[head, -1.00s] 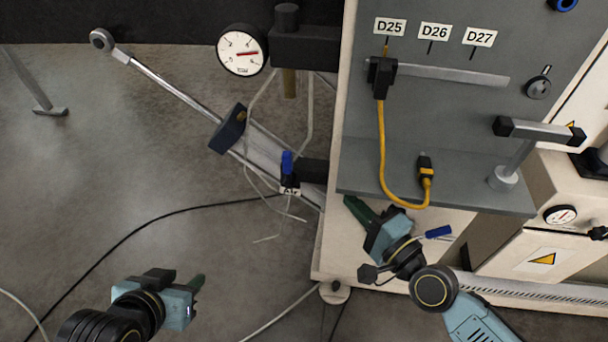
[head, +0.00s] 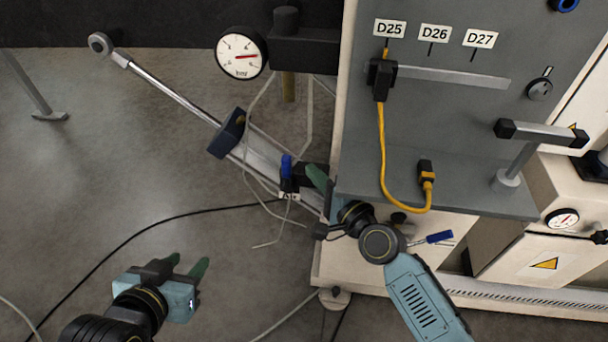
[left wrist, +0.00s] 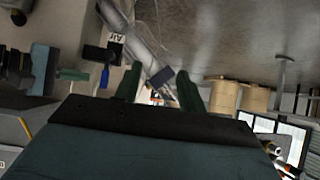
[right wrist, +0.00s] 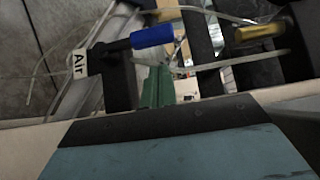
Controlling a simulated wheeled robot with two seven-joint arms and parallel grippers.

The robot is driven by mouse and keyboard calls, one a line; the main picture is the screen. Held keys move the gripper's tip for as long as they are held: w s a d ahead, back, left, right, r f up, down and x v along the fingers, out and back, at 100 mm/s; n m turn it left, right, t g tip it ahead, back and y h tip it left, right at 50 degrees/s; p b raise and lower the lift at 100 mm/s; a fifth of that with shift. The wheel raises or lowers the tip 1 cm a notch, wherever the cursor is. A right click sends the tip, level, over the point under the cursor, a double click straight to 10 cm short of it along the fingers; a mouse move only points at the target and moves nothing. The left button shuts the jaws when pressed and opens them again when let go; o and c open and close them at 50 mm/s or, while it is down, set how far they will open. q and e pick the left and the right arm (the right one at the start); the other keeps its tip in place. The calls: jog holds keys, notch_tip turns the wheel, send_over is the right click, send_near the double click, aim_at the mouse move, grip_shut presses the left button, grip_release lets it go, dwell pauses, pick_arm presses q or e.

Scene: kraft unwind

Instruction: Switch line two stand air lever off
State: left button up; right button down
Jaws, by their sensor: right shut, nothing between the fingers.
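The air lever (head: 287,166) has a blue handle standing upright on a black valve body beside the slanted metal stand, left of the grey panel. Its white "Air" tag shows in the right wrist view (right wrist: 78,65), where the blue handle (right wrist: 152,37) lies just above my fingers. My right gripper (head: 316,178) is shut and empty, its green fingertips close to the right of the lever. I cannot tell whether they touch it. My left gripper (head: 187,263) is open and empty, low over the floor at left. The left wrist view also shows the blue handle (left wrist: 104,78).
A pressure gauge (head: 241,52) hangs above the stand. The grey panel (head: 450,130) with a yellow cable (head: 383,150) juts out at right. Another blue-handled lever (head: 438,238) sits below it, near my right arm. Black and white hoses cross the floor, and open floor lies at left.

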aim_at(288, 173)
jog(key=shift+w+a, duration=0.15)
jog(key=shift+a, duration=0.5)
jog(key=shift+w+a, duration=0.15)
jog(key=shift+a, duration=0.5)
